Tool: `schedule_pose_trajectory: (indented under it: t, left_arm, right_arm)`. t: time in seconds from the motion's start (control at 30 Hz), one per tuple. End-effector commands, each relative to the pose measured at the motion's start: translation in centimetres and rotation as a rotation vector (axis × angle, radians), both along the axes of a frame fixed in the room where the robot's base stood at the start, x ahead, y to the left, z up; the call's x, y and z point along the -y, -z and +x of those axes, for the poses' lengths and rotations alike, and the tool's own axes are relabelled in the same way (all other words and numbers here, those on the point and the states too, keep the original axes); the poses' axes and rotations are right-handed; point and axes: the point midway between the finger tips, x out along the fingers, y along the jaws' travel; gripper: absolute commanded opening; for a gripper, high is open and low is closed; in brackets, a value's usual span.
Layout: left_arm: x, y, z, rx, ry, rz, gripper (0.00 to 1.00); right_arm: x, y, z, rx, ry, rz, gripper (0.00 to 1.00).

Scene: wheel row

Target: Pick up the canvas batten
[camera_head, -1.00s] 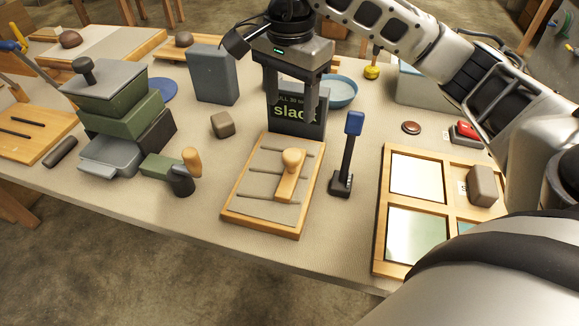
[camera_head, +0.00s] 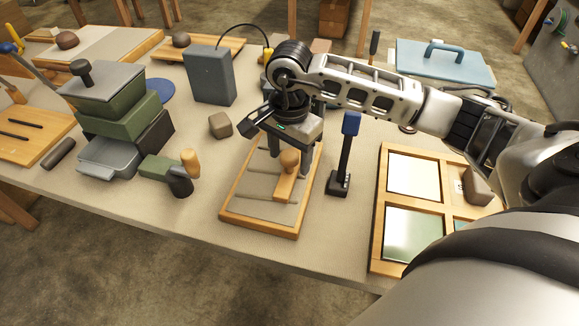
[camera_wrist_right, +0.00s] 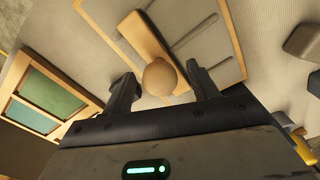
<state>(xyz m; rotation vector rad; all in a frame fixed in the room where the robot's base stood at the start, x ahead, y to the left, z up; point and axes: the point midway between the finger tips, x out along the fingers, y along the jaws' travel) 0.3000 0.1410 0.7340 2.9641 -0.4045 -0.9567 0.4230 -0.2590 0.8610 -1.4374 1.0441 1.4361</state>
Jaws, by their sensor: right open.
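The canvas batten, which I take to be the pale wooden bar with a round knob (camera_head: 285,187), lies on a wood-framed canvas panel (camera_head: 238,217) on the table. In the right wrist view the batten (camera_wrist_right: 143,36) runs away from its knob, which is nearest me. My right gripper (camera_head: 290,161) is open just above the panel, its fingers on either side of the knob. In the right wrist view the gripper (camera_wrist_right: 161,80) shows a gap on both sides of the knob, and I see no contact. My left gripper is not in view.
A blue-topped upright tool (camera_head: 343,160) stands close to the panel's right. A small brown block (camera_head: 220,125) and a green-handled tool (camera_head: 160,169) are on its left. A wooden frame with panes (camera_head: 376,236) lies further right. Stacked bins (camera_head: 115,110) stand at left.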

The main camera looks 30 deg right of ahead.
Motion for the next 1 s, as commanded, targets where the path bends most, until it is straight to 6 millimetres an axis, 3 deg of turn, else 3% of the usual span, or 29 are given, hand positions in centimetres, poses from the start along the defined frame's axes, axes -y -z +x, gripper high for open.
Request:
schedule_pose_trajectory:
  t: [0.17,0.37,0.77,0.87,1.0]
  left_arm:
    - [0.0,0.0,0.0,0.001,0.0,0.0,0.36]
    - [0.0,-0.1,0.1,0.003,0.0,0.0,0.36]
    - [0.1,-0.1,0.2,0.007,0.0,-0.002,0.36]
    - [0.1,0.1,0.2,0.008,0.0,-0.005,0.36]
    - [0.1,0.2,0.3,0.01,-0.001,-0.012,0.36]
  right_arm:
    - [0.0,0.1,0.0,0.0,0.0,0.0,0.59]
    - [0.0,0.0,0.0,0.0,0.0,0.0,0.1]
    - [0.0,-0.5,0.1,0.002,-0.001,0.001,0.1]
    - [0.0,-1.3,0.1,0.003,-0.001,0.0,0.1]
    - [-0.7,-3.9,-0.2,0.007,-0.006,0.002,0.1]
